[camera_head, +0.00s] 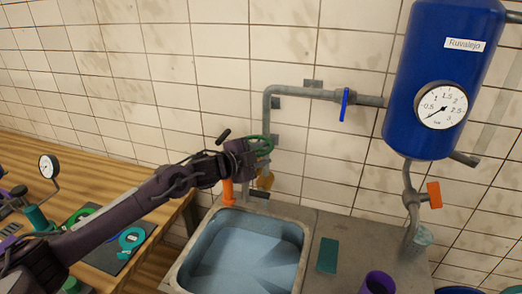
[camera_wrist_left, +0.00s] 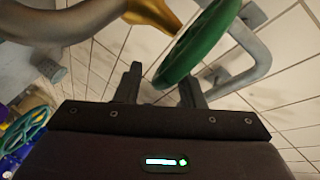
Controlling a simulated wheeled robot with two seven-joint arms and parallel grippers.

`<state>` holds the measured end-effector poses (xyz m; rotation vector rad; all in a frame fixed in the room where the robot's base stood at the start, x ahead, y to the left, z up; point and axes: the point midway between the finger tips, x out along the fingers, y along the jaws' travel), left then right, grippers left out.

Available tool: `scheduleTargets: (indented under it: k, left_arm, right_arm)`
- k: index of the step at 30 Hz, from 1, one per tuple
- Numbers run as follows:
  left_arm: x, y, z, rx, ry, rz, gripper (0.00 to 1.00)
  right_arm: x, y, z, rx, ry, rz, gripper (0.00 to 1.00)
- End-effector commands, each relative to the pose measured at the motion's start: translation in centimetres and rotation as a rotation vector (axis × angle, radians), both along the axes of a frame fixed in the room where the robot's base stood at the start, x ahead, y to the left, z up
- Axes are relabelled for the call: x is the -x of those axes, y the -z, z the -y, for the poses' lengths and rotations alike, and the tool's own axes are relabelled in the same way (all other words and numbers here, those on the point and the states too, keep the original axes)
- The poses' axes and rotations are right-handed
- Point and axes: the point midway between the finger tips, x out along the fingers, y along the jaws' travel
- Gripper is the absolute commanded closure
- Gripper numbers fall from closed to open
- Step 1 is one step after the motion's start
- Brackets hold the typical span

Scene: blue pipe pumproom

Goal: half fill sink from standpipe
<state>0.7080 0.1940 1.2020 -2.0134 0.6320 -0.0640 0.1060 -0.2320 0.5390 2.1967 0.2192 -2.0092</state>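The steel sink (camera_head: 304,236) holds pale blue water (camera_head: 245,262); its exact depth is hard to tell. The grey standpipe (camera_head: 268,110) rises behind it, with a brass spout (camera_head: 265,181) near the back rim. A green handwheel (camera_head: 266,141) sits on the standpipe beside my left gripper (camera_head: 254,150). In the left wrist view the handwheel (camera_wrist_left: 200,40) has its lower rim near and partly between the fingertips of my left gripper (camera_wrist_left: 160,82). The fingers stand apart, with wall visible between the left finger and the rim. My right gripper is not in view.
A blue tank (camera_head: 440,50) with a gauge (camera_head: 442,105) hangs at right, and a blue-lever valve (camera_head: 345,104) is on its pipe. An orange-handled valve (camera_head: 434,195) is below. A purple cup (camera_head: 378,283) stands right of the sink. A wooden bench (camera_head: 150,185) with tools is left.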

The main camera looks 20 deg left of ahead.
Motion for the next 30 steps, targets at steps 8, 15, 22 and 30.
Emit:
scheduleTargets:
  k: [8, 15, 22, 30]
  left_arm:
    - [-0.18, 0.13, 0.12, 0.000, 0.001, -0.001, 0.65]
    - [-0.16, 0.15, 0.11, 0.000, 0.001, -0.001, 0.93]
    - [-0.12, 0.34, 0.21, -0.001, -0.005, -0.004, 1.00]
    - [-0.35, 0.67, 0.80, 0.001, -0.101, -0.008, 1.00]
  right_arm:
    - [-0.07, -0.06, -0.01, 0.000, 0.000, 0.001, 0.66]
    - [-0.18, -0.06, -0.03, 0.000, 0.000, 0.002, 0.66]
    - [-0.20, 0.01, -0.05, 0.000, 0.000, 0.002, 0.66]
    - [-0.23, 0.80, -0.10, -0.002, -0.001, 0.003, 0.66]
